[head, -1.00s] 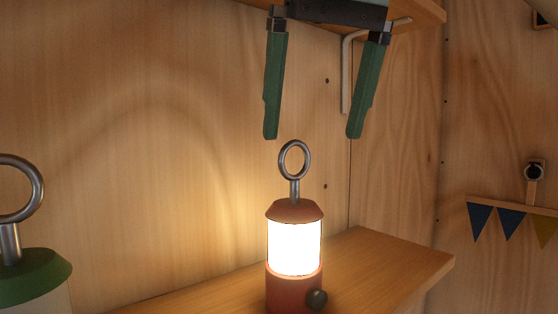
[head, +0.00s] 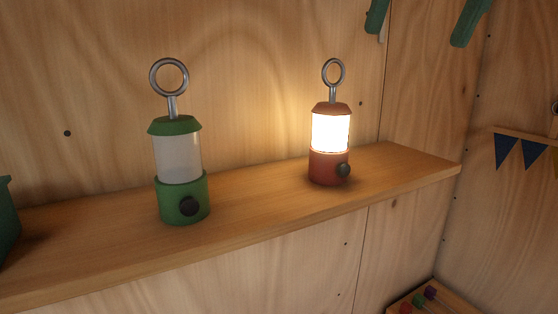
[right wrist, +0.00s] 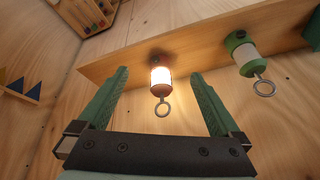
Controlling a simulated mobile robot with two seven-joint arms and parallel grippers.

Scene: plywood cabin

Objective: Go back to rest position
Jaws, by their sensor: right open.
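My right gripper (head: 422,24) shows at the top right of the head view, where only its two green fingertips are in the picture. It is open and empty, above and to the right of a lit red lantern (head: 329,166) with a ring on top. In the right wrist view the spread fingers of my right gripper (right wrist: 162,88) stand either side of the glowing red lantern (right wrist: 160,78) in the picture, apart from it. A green lantern (head: 182,198), unlit, stands upright to the left and also shows in the right wrist view (right wrist: 243,50). My left gripper is not in view.
Both lanterns stand on a wooden shelf (head: 265,222) on a plywood wall. A dark green object (head: 6,222) sits at its left end. Blue pennants (head: 506,151) hang at the right. A board with coloured pieces (head: 430,300) is lower right.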

